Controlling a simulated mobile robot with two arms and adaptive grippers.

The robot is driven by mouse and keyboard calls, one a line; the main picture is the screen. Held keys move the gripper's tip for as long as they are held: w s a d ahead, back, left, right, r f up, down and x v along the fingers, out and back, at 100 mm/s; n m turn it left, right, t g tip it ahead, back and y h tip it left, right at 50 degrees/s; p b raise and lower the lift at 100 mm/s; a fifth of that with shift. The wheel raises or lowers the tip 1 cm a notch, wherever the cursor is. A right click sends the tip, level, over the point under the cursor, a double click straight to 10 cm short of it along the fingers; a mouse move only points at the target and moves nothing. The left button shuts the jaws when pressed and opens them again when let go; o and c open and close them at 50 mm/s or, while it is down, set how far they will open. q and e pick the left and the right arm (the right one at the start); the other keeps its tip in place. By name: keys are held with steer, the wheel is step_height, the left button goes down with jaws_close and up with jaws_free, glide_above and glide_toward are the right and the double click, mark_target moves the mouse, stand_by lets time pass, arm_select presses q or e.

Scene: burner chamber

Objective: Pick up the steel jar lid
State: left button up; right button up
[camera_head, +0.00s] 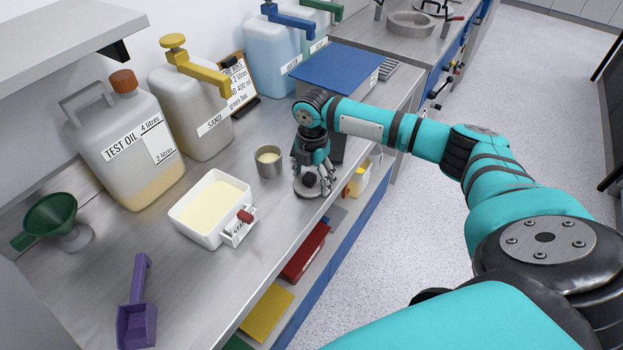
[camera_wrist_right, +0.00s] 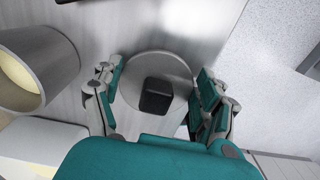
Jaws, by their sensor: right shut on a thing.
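The steel jar lid (camera_head: 311,191) is a round, flat grey disc with a black knob, near the front edge of the bench. My right gripper (camera_head: 309,172) comes down over it from above. My left gripper is not in view.
A steel cup (camera_head: 268,168) with pale contents stands just left of the lid. A white tub (camera_head: 190,229) of pale material is nearer, beside a purple scoop (camera_head: 137,315) and green funnel (camera_head: 50,220). Large jugs line the wall; a blue-topped box (camera_head: 338,66) stands behind.

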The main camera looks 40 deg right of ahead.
mark_target(313, 174)
steer(key=shift+r+b, duration=0.3)
steer(key=shift+r, duration=0.35)
steer(key=shift+s+a+r+b, duration=0.1)
steer(key=shift+r+b, duration=0.1)
steer(key=shift+r, duration=0.3)
steer(key=shift+s+a+r+b, duration=0.1)
steer(key=shift+r+b, duration=0.05)
steer(key=shift+r, duration=0.3)
steer(key=s+a+r+b, duration=0.1)
steer(key=s+a+b, duration=0.1)
steer(key=s+a, duration=0.6)
steer(key=s, duration=0.4)
steer(key=shift+s+a+r, duration=0.3)
steer(key=shift+s+a, duration=0.1)
steer(key=shift+r, duration=0.1)
step_height(313, 174, up, 6)
steer(key=p, duration=0.8)
